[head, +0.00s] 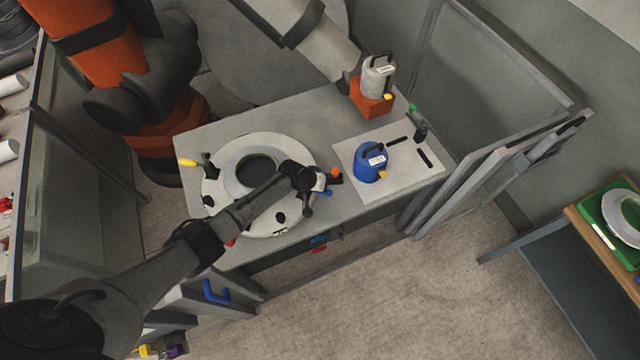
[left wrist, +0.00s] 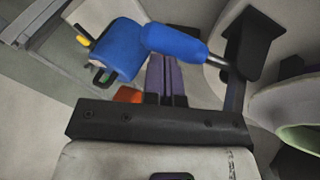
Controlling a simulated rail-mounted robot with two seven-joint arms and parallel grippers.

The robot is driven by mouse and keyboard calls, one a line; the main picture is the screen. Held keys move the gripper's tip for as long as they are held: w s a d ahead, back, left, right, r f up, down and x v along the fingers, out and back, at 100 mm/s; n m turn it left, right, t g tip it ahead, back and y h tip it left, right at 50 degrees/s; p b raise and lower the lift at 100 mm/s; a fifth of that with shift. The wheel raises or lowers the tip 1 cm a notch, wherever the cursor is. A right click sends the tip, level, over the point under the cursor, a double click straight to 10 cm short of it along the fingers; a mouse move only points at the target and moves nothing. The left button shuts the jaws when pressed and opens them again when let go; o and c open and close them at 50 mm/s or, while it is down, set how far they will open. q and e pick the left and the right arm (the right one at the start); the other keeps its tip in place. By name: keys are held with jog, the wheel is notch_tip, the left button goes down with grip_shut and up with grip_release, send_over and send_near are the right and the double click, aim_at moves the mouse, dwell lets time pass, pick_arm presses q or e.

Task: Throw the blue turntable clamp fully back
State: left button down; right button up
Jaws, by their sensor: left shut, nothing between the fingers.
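The round white turntable (head: 215,190) stands on the grey table and carries several clamps and a ring-shaped mould (head: 232,178). The blue clamp handle (head: 325,192) shows as a small blue piece at the turntable's right edge. In the left wrist view the blue handle (left wrist: 180,44) is large, on a metal rod from a black clamp body (left wrist: 250,45). My left gripper (head: 318,186) is over the turntable's right side. Its fingers (left wrist: 166,78) are shut and empty, with their tips close to the handle; contact cannot be told. My right gripper is out of view.
A blue jug (head: 368,165) stands on a pale board right of the turntable; it also shows in the left wrist view (left wrist: 120,45). A grey jug (head: 379,78) sits on an orange block (head: 371,104). An orange robot arm (head: 103,40) stands behind. Grey panels (head: 490,150) border the right.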

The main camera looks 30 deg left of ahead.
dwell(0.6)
pick_arm(q)
notch_tip(320, 180, up, 13)
jog(key=s+a+p, duration=0.1)
jog(key=s+p, duration=0.1)
jog(key=shift+s+a+f+p, duration=0.15)
jog(key=shift+s+a+p, duration=0.15)
jog(key=shift+s+a, duration=0.1)
jog(key=shift+w, duration=0.1)
